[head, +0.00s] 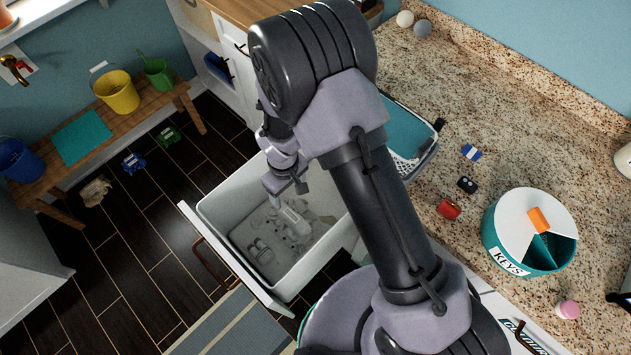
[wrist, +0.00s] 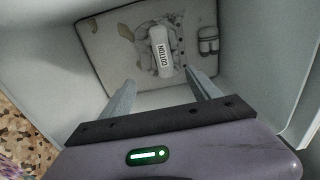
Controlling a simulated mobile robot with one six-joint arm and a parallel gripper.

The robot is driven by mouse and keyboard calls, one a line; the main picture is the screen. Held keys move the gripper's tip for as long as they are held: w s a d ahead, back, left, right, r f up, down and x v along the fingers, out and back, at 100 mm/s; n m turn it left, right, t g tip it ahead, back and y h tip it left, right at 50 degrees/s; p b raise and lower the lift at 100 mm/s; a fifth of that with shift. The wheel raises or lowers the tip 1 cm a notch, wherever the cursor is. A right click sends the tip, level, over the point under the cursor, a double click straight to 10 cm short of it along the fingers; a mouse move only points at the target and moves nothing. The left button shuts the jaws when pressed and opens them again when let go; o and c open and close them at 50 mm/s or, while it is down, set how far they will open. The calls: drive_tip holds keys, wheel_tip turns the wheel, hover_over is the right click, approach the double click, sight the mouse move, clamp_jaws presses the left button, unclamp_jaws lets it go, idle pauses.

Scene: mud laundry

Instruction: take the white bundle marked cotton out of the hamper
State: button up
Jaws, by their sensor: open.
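The white bundle (wrist: 159,48) marked COTTON lies on the bottom of the hamper, towards the far side in the wrist view. It also shows in the head view (head: 293,217), partly beneath my gripper. The hamper (head: 238,252) is a pale, deep pull-out bin, standing open; its wall also shows in the wrist view (wrist: 270,80). My gripper (wrist: 160,80) is open and empty, pointing down into the hamper with its fingers apart. The bundle lies below and beyond the fingertips, in line with the gap between them. In the head view my gripper (head: 285,187) hangs over the hamper.
A pair of small pale items (wrist: 208,40) lies beside the bundle on the hamper floor. The hamper walls stand close around my gripper. A speckled counter (head: 440,120) to the right holds a teal-and-white basket (head: 425,150) and a KEYS tub (head: 495,240).

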drive_tip(key=b, duration=0.4)
approach(291, 215)
wheel_tip(291, 215, down, 5)
drive_tip(key=shift+a+f, duration=0.1)
wheel_tip(291, 215, down, 6)
drive_tip(key=shift+f+b, duration=0.1)
drive_tip(key=shift+b, duration=1.15)
drive_tip(key=shift+c, duration=0.6)
clamp_jaws()
